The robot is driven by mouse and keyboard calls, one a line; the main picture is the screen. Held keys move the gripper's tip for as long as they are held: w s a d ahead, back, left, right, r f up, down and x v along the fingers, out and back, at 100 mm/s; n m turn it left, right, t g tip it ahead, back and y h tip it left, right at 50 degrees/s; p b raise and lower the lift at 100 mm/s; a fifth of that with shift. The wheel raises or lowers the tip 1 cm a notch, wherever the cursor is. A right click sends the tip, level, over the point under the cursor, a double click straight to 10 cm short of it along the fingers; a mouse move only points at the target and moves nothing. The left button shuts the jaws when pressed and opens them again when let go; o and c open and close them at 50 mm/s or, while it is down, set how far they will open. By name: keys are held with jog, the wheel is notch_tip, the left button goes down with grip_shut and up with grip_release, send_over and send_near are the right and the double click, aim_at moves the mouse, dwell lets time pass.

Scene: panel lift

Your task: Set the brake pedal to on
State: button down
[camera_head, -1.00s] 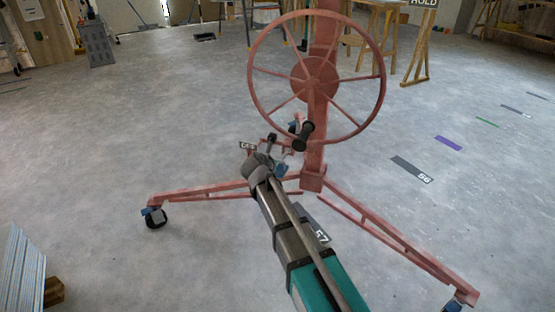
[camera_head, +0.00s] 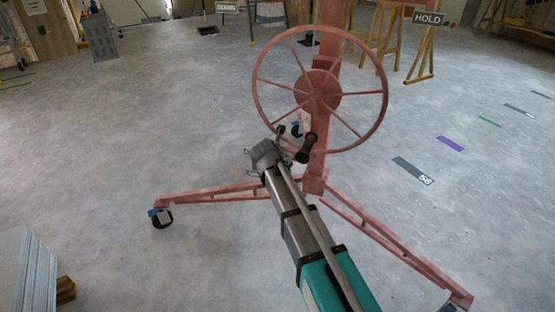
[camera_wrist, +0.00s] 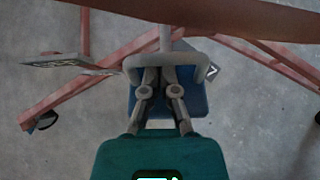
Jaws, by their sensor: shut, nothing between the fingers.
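In the head view my arm and gripper hide that spot, so the pedal's position does not show.
The red wheel (camera_head: 257,92) with a black crank knob (camera_head: 307,148) stands close by my gripper. Red legs on casters (camera_head: 161,218) spread left and right. A HOLD sign (camera_head: 428,18) is at the upper right. White panels (camera_head: 22,270) lean at lower left. Grey floor is open around.

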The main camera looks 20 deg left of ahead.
jog(key=shift+w+r, duration=0.3)
jog(key=shift+r, duration=0.15)
jog(key=shift+w, duration=0.1)
jog(key=shift+r+p, duration=0.1)
jog(key=shift+p, duration=0.35)
jog(key=shift+r, duration=0.15)
jog(key=p+v, duration=0.2)
jog(key=v, duration=0.1)
jog(key=shift+r+p, duration=0.35)
jog(key=p+v, duration=0.4)
jog(key=v, duration=0.2)
